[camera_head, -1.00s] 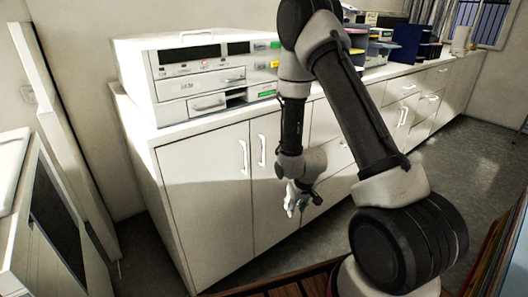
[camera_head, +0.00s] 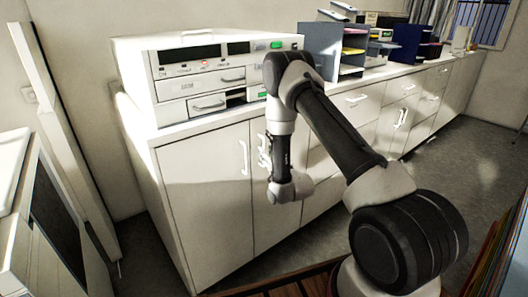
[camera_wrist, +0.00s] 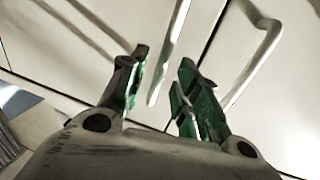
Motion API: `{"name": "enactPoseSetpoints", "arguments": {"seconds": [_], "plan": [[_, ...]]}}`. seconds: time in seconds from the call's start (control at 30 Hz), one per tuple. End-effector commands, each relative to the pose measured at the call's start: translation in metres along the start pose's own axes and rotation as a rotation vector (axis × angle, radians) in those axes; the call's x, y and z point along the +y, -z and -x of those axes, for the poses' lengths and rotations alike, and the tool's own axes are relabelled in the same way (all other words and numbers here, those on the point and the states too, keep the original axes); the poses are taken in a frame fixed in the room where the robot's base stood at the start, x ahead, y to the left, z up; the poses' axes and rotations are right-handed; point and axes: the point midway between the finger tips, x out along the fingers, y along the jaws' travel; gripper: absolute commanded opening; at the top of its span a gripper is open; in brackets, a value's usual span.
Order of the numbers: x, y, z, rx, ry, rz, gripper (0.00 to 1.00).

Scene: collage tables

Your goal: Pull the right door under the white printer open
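The white printer (camera_head: 215,65) stands on the counter at the left in the head view. Under it are a left door (camera_head: 203,200) and a right door (camera_head: 270,215), both shut. The left door's handle (camera_head: 243,158) is clear; the right door's handle is largely hidden by my arm. In the wrist view my gripper (camera_wrist: 163,75) is open, its green-padded fingers near one bar handle (camera_wrist: 170,50). That handle appears between the fingertips, not gripped. A second handle (camera_wrist: 258,60) shows to the right across a door seam. Which handle belongs to which door is unclear there.
A dark paper organizer (camera_head: 335,50) and other office items stand on the counter (camera_head: 400,75) right of the printer. More drawers run to the right. A white appliance (camera_head: 50,230) is at the left. Open floor (camera_head: 455,165) lies at the right.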

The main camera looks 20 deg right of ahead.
Motion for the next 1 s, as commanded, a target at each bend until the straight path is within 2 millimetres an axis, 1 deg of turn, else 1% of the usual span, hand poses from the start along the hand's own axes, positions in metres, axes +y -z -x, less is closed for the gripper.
{"name": "enactPoseSetpoints", "arguments": {"seconds": [0.03,0.1,0.2,0.33,0.53,0.67,0.7,1.0], "plan": [[0.0,0.001,-0.008,0.002,0.0,0.0,0.32],[0.0,0.0,-0.017,0.002,0.0,0.0,0.32],[0.0,0.0,-0.027,0.0,0.0,-0.001,0.32],[0.0,0.0,-0.032,-0.002,0.0,-0.001,0.32],[0.0,0.0,-0.032,-0.002,0.0,-0.001,0.32],[0.0,0.0,-0.031,-0.002,0.0,-0.001,0.08],[0.0,0.0,-0.031,-0.002,0.0,-0.001,0.01],[0.0,0.0,-0.031,-0.002,0.002,-0.001,0.0]]}}
